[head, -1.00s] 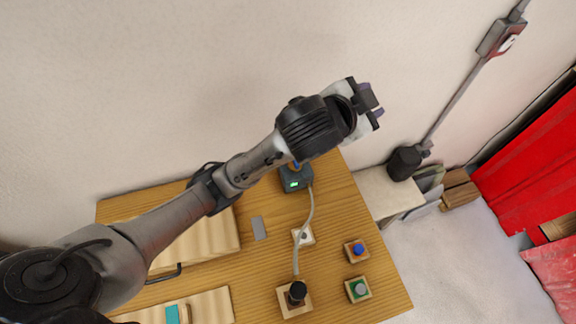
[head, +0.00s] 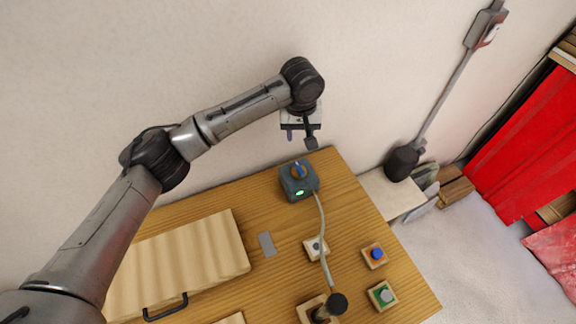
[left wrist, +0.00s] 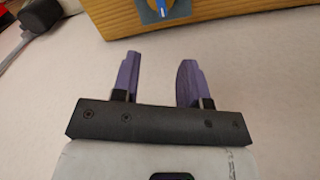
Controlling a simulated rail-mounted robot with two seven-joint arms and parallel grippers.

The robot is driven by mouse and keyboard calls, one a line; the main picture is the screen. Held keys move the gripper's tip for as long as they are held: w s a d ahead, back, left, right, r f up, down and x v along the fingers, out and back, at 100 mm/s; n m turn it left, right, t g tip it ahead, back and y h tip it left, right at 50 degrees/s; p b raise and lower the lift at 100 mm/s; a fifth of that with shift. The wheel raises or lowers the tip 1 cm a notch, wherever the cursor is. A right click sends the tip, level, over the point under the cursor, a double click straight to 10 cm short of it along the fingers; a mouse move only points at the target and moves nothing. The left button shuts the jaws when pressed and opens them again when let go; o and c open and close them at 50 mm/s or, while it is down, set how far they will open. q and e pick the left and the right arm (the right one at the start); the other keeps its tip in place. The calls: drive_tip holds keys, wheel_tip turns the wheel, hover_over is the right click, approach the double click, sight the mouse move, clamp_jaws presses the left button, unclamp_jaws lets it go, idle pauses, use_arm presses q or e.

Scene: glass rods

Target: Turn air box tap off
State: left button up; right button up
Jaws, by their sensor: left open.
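The air box (head: 299,183) is a small dark grey-green box near the back edge of the wooden table. A blue tap knob (head: 299,171) with an orange part sits on its top, and a green light glows on its front. In the left wrist view the blue tap (left wrist: 162,8) shows cut off at the top edge. My left gripper (head: 302,138) is open and empty, above and behind the box by the wall, apart from the tap. Its two purple fingers (left wrist: 157,78) are spread. My right gripper is not in view.
A pale hose (head: 323,235) runs from the box to a black-topped stand (head: 336,303). A blue button (head: 376,254) and a green-based button (head: 383,295) stand at the right. A light wooden panel with a handle (head: 180,265) lies left. The wall is close behind.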

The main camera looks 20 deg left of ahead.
sight(299, 167)
use_arm(q)
drive_tip(key=f+n, duration=0.1)
drive_tip(key=f, duration=0.3)
drive_tip(key=f+n, duration=0.2)
drive_tip(key=f, duration=0.3)
drive_tip(key=f+n, duration=0.1)
drive_tip(key=f, duration=0.3)
drive_tip(key=shift+s+d+f+n, duration=0.3)
drive_tip(key=shift+f, duration=0.1)
drive_tip(key=shift+c, duration=0.4)
clamp_jaws()
